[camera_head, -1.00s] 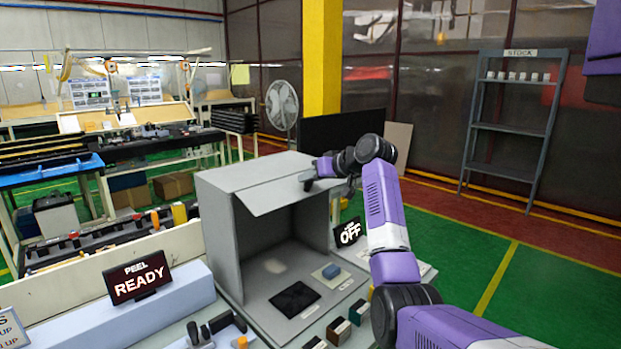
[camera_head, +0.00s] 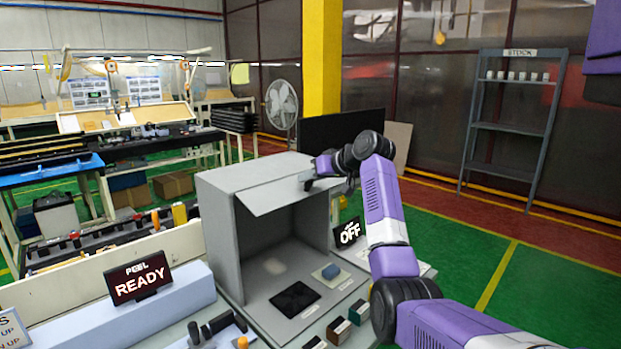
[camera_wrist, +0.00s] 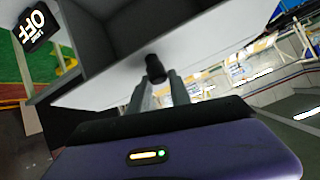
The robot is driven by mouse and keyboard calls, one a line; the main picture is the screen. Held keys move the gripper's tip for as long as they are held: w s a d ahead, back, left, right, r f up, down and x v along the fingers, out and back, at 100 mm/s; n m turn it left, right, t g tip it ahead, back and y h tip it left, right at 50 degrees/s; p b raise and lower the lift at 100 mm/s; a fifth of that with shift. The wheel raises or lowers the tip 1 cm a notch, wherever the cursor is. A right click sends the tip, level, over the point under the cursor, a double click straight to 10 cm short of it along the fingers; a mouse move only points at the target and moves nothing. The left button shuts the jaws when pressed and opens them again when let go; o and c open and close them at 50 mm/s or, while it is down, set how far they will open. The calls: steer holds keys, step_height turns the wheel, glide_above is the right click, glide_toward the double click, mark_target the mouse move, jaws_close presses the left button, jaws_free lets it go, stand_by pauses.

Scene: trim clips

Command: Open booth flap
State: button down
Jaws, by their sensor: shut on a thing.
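The grey booth (camera_head: 222,240) stands on the bench in the middle of the head view. Its flap (camera_head: 290,193) is raised at the top front, tilted outward, and the booth's inside shows below it. My gripper (camera_head: 308,182) is at the flap's right front edge. In the wrist view my gripper (camera_wrist: 157,85) is shut on a small dark knob (camera_wrist: 155,68) at the edge of the flap (camera_wrist: 205,65). The fingertips are too small in the head view to tell their gap.
An OFF sign (camera_head: 348,232) stands right of the booth and a READY sign (camera_head: 140,278) left. Small coloured blocks (camera_head: 338,331) sit in front.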

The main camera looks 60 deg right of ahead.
steer(key=shift+w+a+f, duration=0.3)
steer(key=shift+a, duration=0.15)
stand_by(0.5)
steer(key=c, duration=1.2)
jaws_free()
steer(key=shift+s+d+r, duration=0.2)
steer(key=shift+s+r, duration=0.1)
steer(key=b+v, duration=0.2)
steer(key=v, duration=0.5)
steer(key=shift+s+a, duration=0.1)
steer(key=shift+s, duration=0.05)
